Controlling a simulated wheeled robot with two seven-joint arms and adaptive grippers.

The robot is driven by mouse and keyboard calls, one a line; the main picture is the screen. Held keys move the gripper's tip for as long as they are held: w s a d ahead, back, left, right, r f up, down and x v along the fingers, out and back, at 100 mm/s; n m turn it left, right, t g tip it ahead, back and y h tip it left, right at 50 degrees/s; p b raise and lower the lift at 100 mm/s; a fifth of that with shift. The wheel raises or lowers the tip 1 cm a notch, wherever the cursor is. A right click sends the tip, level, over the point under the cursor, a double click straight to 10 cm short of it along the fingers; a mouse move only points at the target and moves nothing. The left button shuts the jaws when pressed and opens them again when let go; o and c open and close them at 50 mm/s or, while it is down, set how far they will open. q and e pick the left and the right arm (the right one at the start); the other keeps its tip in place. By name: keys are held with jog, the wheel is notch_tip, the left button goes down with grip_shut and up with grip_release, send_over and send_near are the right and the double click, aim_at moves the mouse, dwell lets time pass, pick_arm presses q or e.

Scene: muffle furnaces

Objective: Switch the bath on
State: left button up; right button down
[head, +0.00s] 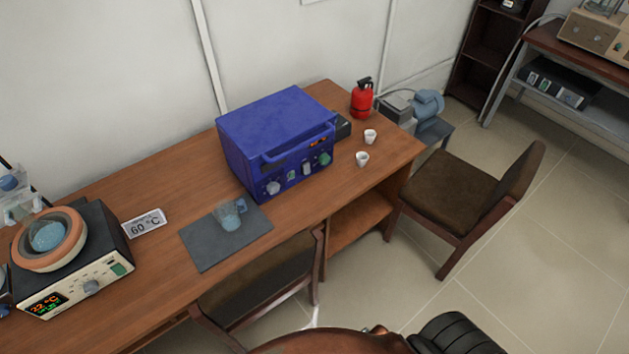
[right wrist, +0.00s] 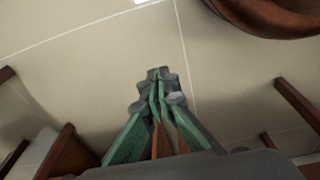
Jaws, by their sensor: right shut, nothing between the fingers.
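The bath (head: 75,264) stands at the left end of the wooden bench, a dark unit with a cream front panel. A round brown-rimmed vessel with a bluish content sits on its top. Its display (head: 48,304) is lit and reads about 22 °C in red, with green characters below. A grey knob (head: 91,287) is mid-panel, and a green switch (head: 118,268) is at the panel's right end. My right gripper (right wrist: 160,76) shows in the right wrist view, shut and empty above the tiled floor, away from the bath. My left gripper is out of view.
A card reading 60 °C (head: 144,223) lies right of the bath. A beaker (head: 229,215) stands on a grey mat (head: 205,250). A blue furnace (head: 275,142) and two white cups (head: 362,159) are farther right. Chairs (head: 455,190) (head: 265,285) stand at the bench's front.

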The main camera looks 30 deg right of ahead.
aim_at(308, 173)
jog(key=w+d+r+t, duration=0.1)
jog(key=w+r, duration=0.2)
jog(key=r, duration=0.7)
jog(key=w+d+r+t+h, duration=0.1)
jog(key=w+r, duration=0.2)
jog(key=r, duration=0.6)
jog(key=w+d+r, duration=0.1)
jog(key=w+r, duration=0.3)
jog(key=r, duration=0.6)
jog(key=w+d+r+n+t+h, duration=0.1)
jog(key=w+d+r+n+t, duration=0.35)
jog(key=w, duration=0.55)
jog(key=w+d+r+n+t+h, duration=0.1)
jog(key=w+d+r+n+t, duration=0.35)
jog(key=w, duration=0.45)
jog(key=w+a+r+n+t+y, duration=0.1)
jog(key=w+r+n+t+y, duration=0.2)
jog(key=w+r+n, duration=0.5)
jog(key=shift+w+r+n+t+y+p, duration=0.2)
jog(key=shift+w+n+t+y+p, duration=0.35)
jog(key=shift+w+y, duration=0.4)
jog(key=w, duration=0.4)
jog(key=w+f+b, duration=0.1)
jog(key=w, duration=0.4)
jog(key=w+a+f+b, duration=0.1)
jog(key=w, duration=0.3)
jog(key=shift+w, duration=0.4)
